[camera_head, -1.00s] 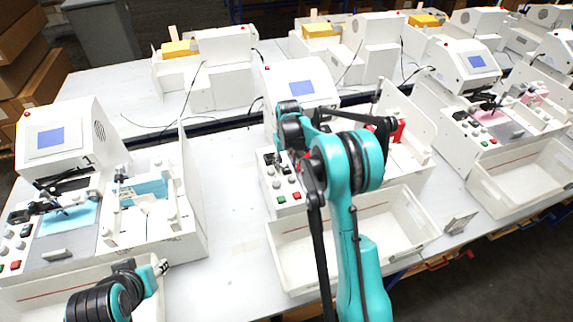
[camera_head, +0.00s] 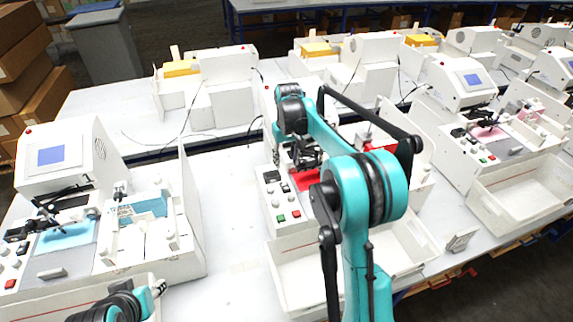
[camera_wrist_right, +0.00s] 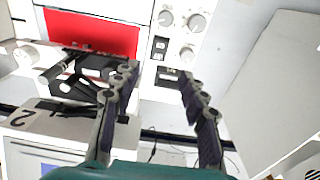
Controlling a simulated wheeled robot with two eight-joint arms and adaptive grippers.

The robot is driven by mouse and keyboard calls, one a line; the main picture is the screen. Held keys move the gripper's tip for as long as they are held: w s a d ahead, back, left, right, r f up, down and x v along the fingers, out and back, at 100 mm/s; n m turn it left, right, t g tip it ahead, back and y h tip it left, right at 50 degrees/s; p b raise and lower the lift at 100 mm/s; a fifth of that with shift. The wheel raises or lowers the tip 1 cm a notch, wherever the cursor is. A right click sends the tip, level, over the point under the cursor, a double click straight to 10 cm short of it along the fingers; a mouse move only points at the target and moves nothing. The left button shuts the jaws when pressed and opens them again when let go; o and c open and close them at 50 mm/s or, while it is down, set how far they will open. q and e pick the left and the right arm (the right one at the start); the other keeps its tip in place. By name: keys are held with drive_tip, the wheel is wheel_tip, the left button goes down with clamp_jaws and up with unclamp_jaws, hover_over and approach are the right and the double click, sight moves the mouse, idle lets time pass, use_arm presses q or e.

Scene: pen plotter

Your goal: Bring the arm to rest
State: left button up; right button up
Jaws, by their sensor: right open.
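My right arm reaches up from the bottom over the middle plotter station. Its gripper (camera_head: 306,158) hangs near a red card (camera_head: 306,180) on that station and is partly hidden by my own arm. In the right wrist view the two fingers of my right gripper (camera_wrist_right: 158,78) are spread apart with nothing between them. The red card (camera_wrist_right: 92,32) lies beyond the left finger, with the dark pen mechanism (camera_wrist_right: 88,72) close to that finger. Part of my left arm shows at the bottom left in the head view; its gripper is out of view.
A left plotter station (camera_head: 58,155) holds a blue card (camera_head: 66,236). A right station (camera_head: 460,80) stands beyond my arm. A white bin (camera_head: 290,275) sits at the front of the middle station. Bare tabletop (camera_head: 228,225) lies between the left and middle stations.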

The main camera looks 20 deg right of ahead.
idle(0.4)
drive_tip(key=s+a+f+t+b, duration=0.15)
drive_tip(key=s+a+b, duration=0.3)
drive_tip(key=s, duration=0.65)
drive_tip(key=s+a+f+t+b, duration=0.1)
drive_tip(key=s+a+t+b, duration=0.3)
drive_tip(key=s, duration=0.7)
use_arm(q)
wheel_tip(320, 180, down, 12)
drive_tip(key=b, duration=0.3)
drive_tip(key=shift+r, duration=0.15)
use_arm(e)
drive_tip(key=s+f, duration=0.7)
drive_tip(key=s, duration=0.1)
drive_tip(key=shift+a+n+t, duration=0.15)
drive_tip(key=shift+n+t, duration=0.15)
drive_tip(key=shift+t, duration=0.15)
use_arm(q)
drive_tip(key=shift+o, duration=0.4)
use_arm(e)
drive_tip(key=shift+f, duration=0.1)
